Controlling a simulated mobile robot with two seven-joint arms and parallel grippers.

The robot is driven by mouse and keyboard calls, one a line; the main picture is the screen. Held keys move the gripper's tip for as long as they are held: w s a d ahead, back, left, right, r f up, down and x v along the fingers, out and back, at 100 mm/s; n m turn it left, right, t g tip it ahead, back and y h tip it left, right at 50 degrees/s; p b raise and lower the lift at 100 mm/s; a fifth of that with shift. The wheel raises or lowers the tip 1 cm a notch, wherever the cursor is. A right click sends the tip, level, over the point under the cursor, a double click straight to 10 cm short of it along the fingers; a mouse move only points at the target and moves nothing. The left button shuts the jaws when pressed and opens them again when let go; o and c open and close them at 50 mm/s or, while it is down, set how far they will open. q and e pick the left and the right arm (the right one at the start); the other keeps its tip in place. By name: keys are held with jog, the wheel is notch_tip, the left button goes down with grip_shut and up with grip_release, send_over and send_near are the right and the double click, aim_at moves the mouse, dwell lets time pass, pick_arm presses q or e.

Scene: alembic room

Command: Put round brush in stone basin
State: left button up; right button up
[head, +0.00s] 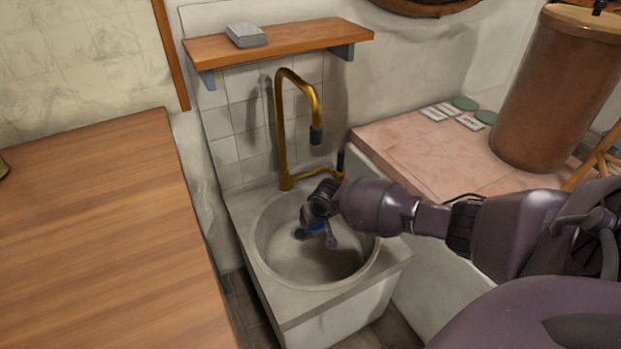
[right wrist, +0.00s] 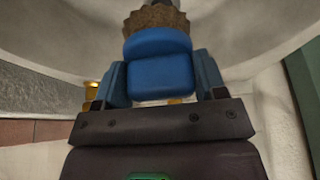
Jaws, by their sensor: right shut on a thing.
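The round brush, with a blue body (right wrist: 158,68) and a brown bristle end (right wrist: 156,18), is held between the fingers of my right gripper (right wrist: 160,80) in the right wrist view. In the head view my right gripper (head: 318,226) is over the round bowl of the stone basin (head: 275,266), with a bit of blue showing under it. The bowl's pale wall also fills the top of the right wrist view (right wrist: 255,30). I cannot tell whether the brush touches the basin. My left gripper is not in view.
A brass tap (head: 281,130) rises behind the basin, close to my right gripper. A wooden shelf (head: 300,42) with a grey block (head: 246,35) hangs above. A wooden counter (head: 100,230) is at left; a pink tiled ledge (head: 440,158) with a brown cylinder (head: 550,90) is at right.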

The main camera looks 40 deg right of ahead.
notch_tip(320, 180, down, 10)
jog(key=b, duration=0.3)
jog(key=shift+b, duration=0.35)
notch_tip(320, 180, down, 4)
jog(key=shift+s+f+b, duration=0.15)
jog(key=shift+b, duration=0.8)
jog(key=shift+f, duration=0.1)
jog(key=shift+r, duration=0.2)
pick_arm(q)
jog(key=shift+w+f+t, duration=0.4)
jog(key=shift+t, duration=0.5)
pick_arm(e)
jog(key=shift+f, duration=0.1)
jog(key=shift+f, duration=0.1)
jog(key=o, duration=0.9)
